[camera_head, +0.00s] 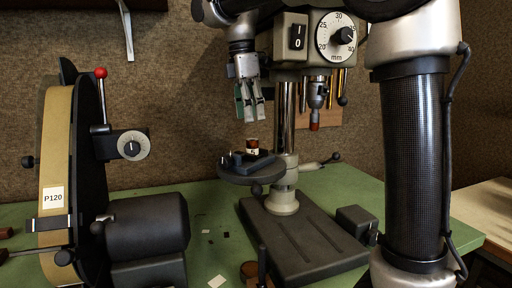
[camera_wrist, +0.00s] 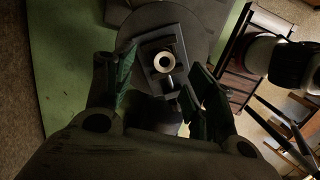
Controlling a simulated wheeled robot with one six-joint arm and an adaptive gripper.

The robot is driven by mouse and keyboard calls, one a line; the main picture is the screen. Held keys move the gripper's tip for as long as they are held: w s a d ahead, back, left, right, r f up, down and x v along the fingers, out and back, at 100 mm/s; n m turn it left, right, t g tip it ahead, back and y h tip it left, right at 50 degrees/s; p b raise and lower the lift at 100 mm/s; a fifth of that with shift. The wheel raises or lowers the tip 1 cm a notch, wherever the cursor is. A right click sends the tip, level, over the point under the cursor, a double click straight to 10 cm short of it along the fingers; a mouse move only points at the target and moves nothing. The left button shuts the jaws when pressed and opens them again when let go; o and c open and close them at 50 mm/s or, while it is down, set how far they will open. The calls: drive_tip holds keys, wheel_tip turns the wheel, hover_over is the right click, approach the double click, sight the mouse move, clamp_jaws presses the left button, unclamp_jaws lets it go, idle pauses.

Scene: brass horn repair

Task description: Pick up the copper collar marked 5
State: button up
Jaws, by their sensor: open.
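The copper collar marked 5 (camera_head: 252,146) stands upright on a dark block on the drill press's round table (camera_head: 238,178). Its white label with the 5 faces the head camera. In the wrist view a pale ring with a dark hole, the collar's top (camera_wrist: 164,62), shows on the dark block, between and beyond the fingers. My gripper (camera_head: 250,115) is open and empty, pointing down above the collar and a little to its left in the head view. Its green-padded fingers (camera_wrist: 158,92) are well apart in the wrist view.
The drill press head (camera_head: 318,40) and its red-tipped chuck (camera_head: 315,100) stand right of my gripper, beside the steel column (camera_head: 284,120). A belt sander (camera_head: 60,170) marked P120 stands at left. A dark wooden knob (camera_head: 250,271) is near the base. The green bench (camera_head: 205,220) has free room between.

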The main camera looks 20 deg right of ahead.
sight(252, 139)
drive_tip(key=f, duration=0.4)
drive_tip(key=s+f, duration=0.1)
drive_tip(key=f, duration=0.2)
drive_tip(key=shift+d, duration=0.15)
drive_tip(key=shift+w, duration=0.1)
drive_tip(key=c, duration=1.2)
drive_tip(key=shift+r, duration=0.1)
